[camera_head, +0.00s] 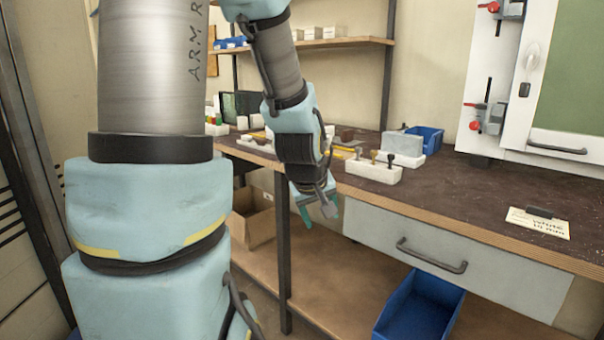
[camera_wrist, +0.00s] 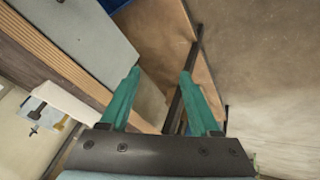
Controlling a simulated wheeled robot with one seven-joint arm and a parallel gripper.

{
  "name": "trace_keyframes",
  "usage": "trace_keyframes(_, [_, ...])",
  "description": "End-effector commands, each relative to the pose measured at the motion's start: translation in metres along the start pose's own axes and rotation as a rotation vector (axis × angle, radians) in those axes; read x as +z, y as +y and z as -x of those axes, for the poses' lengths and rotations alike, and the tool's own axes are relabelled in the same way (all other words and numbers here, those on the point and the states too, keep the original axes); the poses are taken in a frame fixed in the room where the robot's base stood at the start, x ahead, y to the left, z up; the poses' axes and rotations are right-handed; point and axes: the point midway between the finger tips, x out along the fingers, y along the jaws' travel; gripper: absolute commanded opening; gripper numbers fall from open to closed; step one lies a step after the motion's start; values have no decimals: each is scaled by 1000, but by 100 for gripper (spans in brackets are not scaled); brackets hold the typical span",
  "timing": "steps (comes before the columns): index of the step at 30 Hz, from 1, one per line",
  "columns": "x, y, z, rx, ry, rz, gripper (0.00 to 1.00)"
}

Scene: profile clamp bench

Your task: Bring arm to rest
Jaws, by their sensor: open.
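My gripper (camera_wrist: 155,92) shows in the wrist view with its two green fingers apart and nothing between them. In the head view my gripper (camera_head: 322,208) hangs off the front edge of the workbench (camera_head: 490,200), pointing downward, near the left end of the drawer front. My arm comes down from the upper left of the head view and hides part of the bench behind it.
A white block holding small tools (camera_head: 373,172) stands near the bench's front edge. A card (camera_head: 538,222) with a dark piece lies at right. Below are a drawer (camera_head: 460,258) with a handle, a blue bin (camera_head: 420,308) and a cardboard box (camera_head: 254,222). A blue bin (camera_head: 428,139) stands at the back.

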Motion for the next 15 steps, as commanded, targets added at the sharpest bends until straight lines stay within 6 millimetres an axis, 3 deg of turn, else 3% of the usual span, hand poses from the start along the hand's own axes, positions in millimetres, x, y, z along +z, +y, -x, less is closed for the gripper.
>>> trace_keyframes(1, [9, -21, -4, -43, -35, -46, 63])
trace_keyframes(6, [34, -75, 0, -147, -167, -186, 63])
trace_keyframes(14, [73, -135, 14, -218, -369, -344, 63])
trace_keyframes(15, [67, -130, 26, -216, -369, -349, 63])
